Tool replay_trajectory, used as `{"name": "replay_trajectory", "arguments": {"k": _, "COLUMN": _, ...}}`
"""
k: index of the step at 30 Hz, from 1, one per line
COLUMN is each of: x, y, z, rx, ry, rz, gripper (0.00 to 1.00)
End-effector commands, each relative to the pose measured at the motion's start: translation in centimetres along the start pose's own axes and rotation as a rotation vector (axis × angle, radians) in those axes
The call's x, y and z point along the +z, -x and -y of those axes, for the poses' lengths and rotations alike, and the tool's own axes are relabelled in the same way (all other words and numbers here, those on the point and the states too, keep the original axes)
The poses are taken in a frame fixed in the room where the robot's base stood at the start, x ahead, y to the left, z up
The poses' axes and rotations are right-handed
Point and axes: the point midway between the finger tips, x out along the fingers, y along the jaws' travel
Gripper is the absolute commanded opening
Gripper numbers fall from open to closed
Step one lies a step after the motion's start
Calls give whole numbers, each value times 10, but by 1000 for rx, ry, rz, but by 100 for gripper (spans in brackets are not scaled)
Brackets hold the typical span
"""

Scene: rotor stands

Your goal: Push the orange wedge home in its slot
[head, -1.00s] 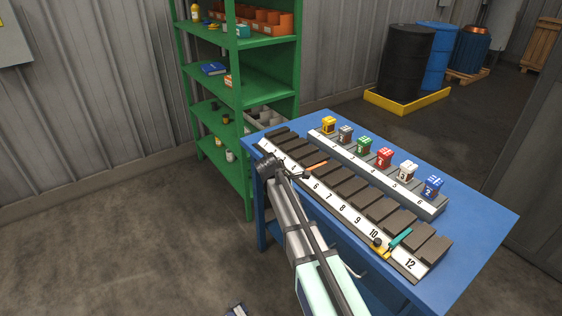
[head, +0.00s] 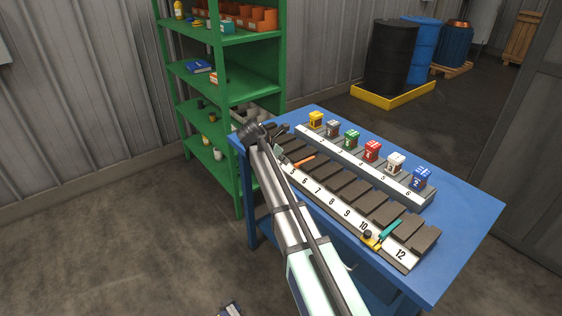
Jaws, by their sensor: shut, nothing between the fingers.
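The orange wedge (head: 304,160) is a thin bar lying among the dark blocks of the front numbered row, near the labels 5 and 6. It lies across the row like the gaps between the blocks. How deep it sits in its slot is too small to tell. My gripper (head: 281,155) is small and dark at the end of my arm, just left of the wedge, over the row's front edge. It is shut and empty. It looks apart from the wedge, though the gap is hard to judge. My wrist hides the row's far left end.
A teal wedge (head: 390,233) and a yellow piece with a black knob (head: 369,237) sit near labels 10 and 12. Behind, a second numbered rail (head: 432,198) carries several coloured cubes. The blue table (head: 465,215) is clear at right. A green shelf (head: 228,130) stands behind left.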

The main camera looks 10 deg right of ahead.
Motion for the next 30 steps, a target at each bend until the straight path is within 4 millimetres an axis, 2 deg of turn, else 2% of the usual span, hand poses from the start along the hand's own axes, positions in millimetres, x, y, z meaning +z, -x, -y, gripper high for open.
{"name": "replay_trajectory", "arguments": {"k": 3, "x": -2, "y": -14, "z": 0, "rx": 0, "ry": 0, "rz": 0, "gripper": 0}}
{"name": "replay_trajectory", "arguments": {"k": 12, "x": -1, "y": -37, "z": 0, "rx": 1, "ry": 0, "rz": 0, "gripper": 0}}
{"name": "replay_trajectory", "arguments": {"k": 30, "x": 8, "y": -48, "z": 0, "rx": 0, "ry": 0, "rz": -1, "gripper": 0}}
